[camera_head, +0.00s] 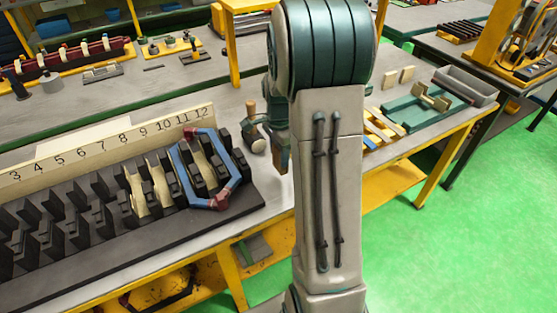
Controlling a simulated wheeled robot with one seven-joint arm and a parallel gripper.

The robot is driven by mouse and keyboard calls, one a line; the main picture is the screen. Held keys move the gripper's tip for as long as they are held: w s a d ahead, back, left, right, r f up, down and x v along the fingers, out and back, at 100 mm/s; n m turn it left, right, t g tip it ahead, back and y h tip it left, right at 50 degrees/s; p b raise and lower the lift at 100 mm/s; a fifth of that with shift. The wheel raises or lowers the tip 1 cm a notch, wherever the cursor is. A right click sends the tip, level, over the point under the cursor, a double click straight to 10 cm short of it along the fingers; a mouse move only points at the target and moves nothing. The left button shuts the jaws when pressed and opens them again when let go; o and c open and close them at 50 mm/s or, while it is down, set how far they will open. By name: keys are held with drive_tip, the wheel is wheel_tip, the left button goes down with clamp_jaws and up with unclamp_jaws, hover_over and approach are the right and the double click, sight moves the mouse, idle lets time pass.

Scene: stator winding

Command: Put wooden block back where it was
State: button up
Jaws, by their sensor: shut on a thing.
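My gripper (278,132) is over the grey workbench (245,95), just left of my upright arm, and partly hidden by it. It is shut on a small brown wooden block (283,158), whose lower end shows below the jaws. Whether the block touches the bench cannot be told. Two pale wooden blocks (398,77) lie on the bench to the right of my arm.
A mallet (255,128) stands close left of my gripper. A black slotted rack (95,225) with a numbered strip (110,150) and a blue-and-red coil (181,172) is at left. Yellow wooden strips (380,128), a green board (425,105) and a grey tray (466,85) lie at right.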

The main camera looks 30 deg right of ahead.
sight(279, 163)
drive_tip(key=shift+a+f+p, duration=0.1)
drive_tip(key=shift+f+p, duration=0.3)
drive_tip(key=shift+f, duration=1.65)
drive_tip(key=shift+f, duration=0.1)
drive_tip(key=shift+f, duration=0.15)
drive_tip(key=o, duration=1.3)
drive_tip(key=shift+r, duration=0.2)
